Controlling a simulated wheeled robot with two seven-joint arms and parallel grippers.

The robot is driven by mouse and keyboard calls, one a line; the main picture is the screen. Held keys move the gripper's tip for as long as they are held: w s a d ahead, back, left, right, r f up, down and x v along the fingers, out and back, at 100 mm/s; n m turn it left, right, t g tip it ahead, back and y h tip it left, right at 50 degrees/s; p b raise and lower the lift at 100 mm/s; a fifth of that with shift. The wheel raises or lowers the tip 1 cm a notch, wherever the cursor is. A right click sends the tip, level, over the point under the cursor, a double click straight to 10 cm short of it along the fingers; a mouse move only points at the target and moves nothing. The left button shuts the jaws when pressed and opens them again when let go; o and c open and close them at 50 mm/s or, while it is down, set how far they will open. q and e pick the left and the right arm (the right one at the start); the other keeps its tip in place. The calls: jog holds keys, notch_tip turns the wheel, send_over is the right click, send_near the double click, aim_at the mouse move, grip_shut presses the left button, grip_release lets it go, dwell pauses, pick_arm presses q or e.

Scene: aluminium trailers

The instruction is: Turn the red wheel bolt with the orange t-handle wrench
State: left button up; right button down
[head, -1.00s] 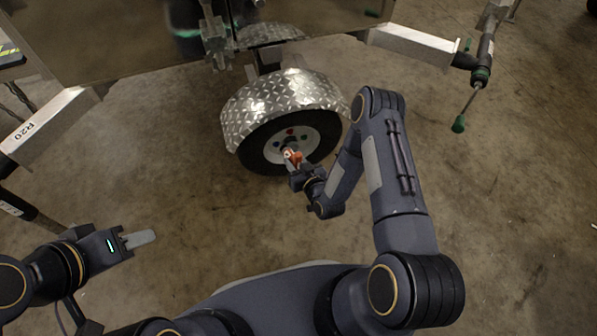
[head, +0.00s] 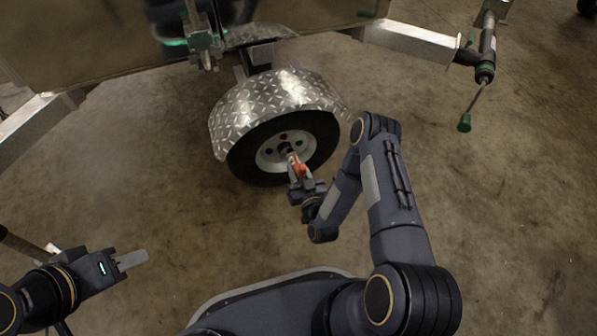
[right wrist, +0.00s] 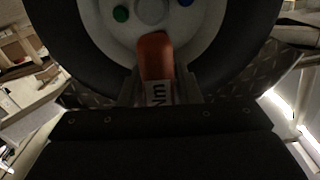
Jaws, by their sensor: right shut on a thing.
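The wheel (head: 270,158) stands under a silver tread-plate fender. The red wheel bolt (head: 283,136) shows at the top of its white rim in the head view; I do not see it in the right wrist view. My right gripper (head: 297,174) is shut on the orange t-handle wrench (head: 298,163) in front of the wheel. In the right wrist view the wrench (right wrist: 155,58) has a white "Nm" label between the fingers. Its far end is hidden, so I cannot tell whether it touches a bolt. My left gripper (head: 132,260) is away at lower left, apparently empty, seen side-on.
The fender (head: 262,102) overhangs the wheel top. A trailer beam (head: 415,40) and green-tipped crank (head: 465,121) are at upper right. Floor around the wheel is clear.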

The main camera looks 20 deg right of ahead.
aim_at(292, 155)
jog(key=shift+w+a+b, duration=0.1)
jog(key=shift+w+b, duration=0.3)
jog(key=shift+w, duration=2.75)
jog(key=m, duration=1.3)
jog(key=shift+m, duration=0.4)
jog(key=m, duration=0.4)
jog(key=shift+r+m, duration=0.1)
jog(key=shift+m, duration=0.3)
jog(key=shift+s+p, duration=0.35)
jog(key=shift+s, duration=2.95)
